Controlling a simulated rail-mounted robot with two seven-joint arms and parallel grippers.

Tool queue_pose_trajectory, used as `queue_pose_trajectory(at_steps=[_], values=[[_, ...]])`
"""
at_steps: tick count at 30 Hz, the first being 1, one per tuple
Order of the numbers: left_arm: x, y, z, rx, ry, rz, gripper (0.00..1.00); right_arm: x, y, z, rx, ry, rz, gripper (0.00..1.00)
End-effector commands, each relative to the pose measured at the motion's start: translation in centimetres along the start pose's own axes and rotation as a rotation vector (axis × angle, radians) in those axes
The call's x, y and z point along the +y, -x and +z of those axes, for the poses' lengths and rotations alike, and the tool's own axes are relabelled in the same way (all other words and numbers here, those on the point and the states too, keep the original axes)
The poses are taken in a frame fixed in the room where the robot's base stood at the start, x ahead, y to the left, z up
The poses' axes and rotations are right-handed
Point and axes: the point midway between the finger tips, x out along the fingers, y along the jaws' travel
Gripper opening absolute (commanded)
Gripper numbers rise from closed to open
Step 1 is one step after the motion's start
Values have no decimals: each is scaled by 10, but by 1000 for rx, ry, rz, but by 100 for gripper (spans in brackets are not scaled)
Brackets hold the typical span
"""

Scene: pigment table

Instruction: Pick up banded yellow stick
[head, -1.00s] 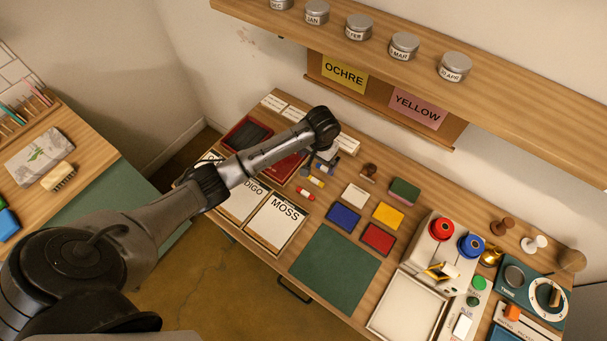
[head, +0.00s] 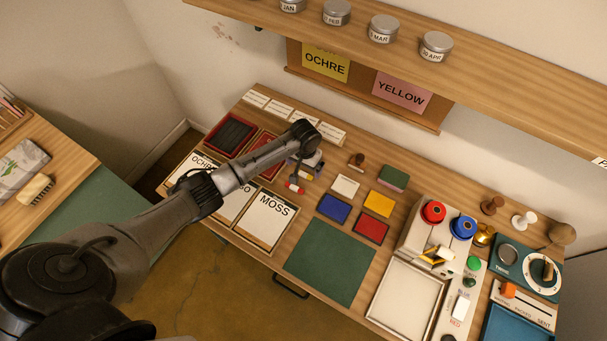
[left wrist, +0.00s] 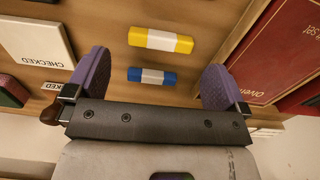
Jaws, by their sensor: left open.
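The banded yellow stick (left wrist: 160,40), yellow with a white middle band, lies on the wooden table in the left wrist view. A blue stick with a white band (left wrist: 152,76) lies parallel to it, between the fingers in the picture. My left gripper (left wrist: 156,64) is open and empty, its purple fingers on either side of the sticks' line, the yellow one just past the fingertips. In the head view the left gripper (head: 308,162) hangs over the stick group and hides part of it. My right gripper is not in view.
A red stick (head: 294,187) lies near the gripper. A dark red case (left wrist: 285,50) is close to one finger, and a white CHECKED block (left wrist: 32,44) is on the other side. Coloured pads and a green mat (head: 328,262) lie to the right. A shelf (head: 480,70) runs above.

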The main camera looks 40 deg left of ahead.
Motion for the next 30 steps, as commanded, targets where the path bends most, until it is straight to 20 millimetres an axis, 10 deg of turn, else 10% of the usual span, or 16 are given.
queue_pose_trajectory(at_steps=[17, 30], values=[[0, -33, 1, 0, 0, -1, 100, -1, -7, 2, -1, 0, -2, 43], [0, -33, 1, 0, 0, 0, 59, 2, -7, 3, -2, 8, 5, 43]])
